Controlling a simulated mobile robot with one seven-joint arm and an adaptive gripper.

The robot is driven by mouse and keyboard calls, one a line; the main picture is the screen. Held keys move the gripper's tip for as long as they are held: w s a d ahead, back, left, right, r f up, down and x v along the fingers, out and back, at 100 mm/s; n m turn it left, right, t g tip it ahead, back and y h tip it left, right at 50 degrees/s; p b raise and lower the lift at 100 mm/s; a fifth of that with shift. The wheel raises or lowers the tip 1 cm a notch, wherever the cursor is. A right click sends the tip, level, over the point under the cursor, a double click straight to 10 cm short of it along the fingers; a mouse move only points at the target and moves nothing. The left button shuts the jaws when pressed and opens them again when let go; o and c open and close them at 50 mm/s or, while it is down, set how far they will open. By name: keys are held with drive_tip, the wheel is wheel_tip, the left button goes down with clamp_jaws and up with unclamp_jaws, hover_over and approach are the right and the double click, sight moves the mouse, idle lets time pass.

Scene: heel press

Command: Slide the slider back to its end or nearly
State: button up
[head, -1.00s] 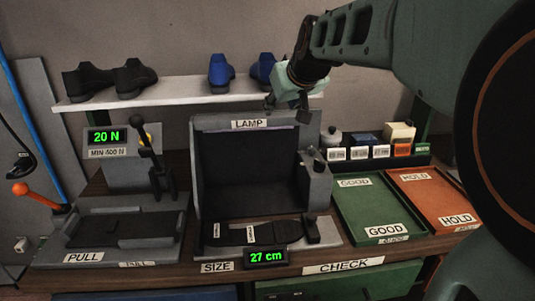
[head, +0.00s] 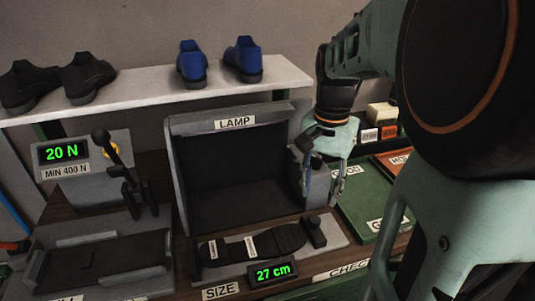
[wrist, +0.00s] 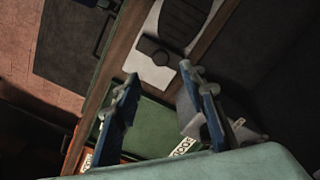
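The slider (head: 313,232) is a small dark block with an upright knob at the right end of the SIZE gauge (head: 335,240). A dark sole outline (head: 262,246) lies on the gauge to its left, and the slider stands close by its end. In the wrist view the slider (wrist: 155,49) shows beyond the fingers, beside the sole shape (wrist: 184,18). My gripper (head: 322,198) hangs above and slightly right of the slider, fingers pointing down, apart from it. In the wrist view its two blue fingers (wrist: 160,76) are spread with nothing between them.
The LAMP box (head: 235,170) stands behind the gauge, left of my gripper. The green GOOD tray (head: 368,208) is on the right. The pull station with its lever (head: 120,175) is on the left. A shoe shelf (head: 150,88) runs above.

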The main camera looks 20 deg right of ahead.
sight(316, 219)
wheel_tip(316, 219, down, 9)
drive_tip(key=shift+r+b, duration=0.15)
drive_tip(key=shift+b, duration=0.25)
clamp_jaws()
drive_tip(key=shift+d, duration=0.1)
